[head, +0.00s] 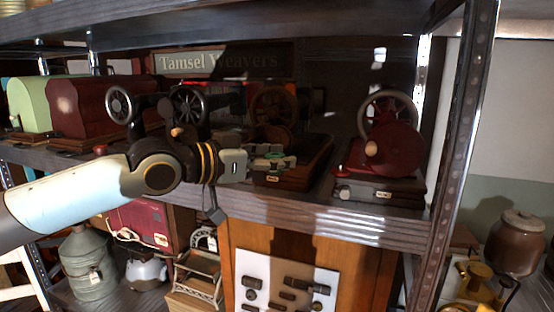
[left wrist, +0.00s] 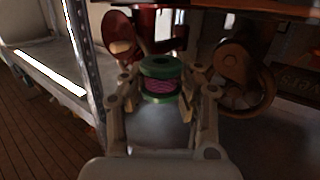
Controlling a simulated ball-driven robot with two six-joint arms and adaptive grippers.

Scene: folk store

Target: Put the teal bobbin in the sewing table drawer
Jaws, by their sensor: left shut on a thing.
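My left gripper (head: 283,162) reaches in from the left, in front of the middle shelf's sewing machines. In the left wrist view its two fingers (left wrist: 160,92) are shut on a bobbin (left wrist: 160,68) with teal-green flanges and a pink-purple winding. The bobbin stands roughly upright between the fingertips. I cannot pick out a sewing table drawer in either view. My right gripper is not in view.
A red hand-crank machine (head: 395,148) stands right of the gripper on the shelf (head: 300,207). A dark machine with a brown wheel (head: 271,112) stands behind it. A metal post (head: 459,150) bounds the shelf at right. A wooden cabinet (head: 358,265) is below.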

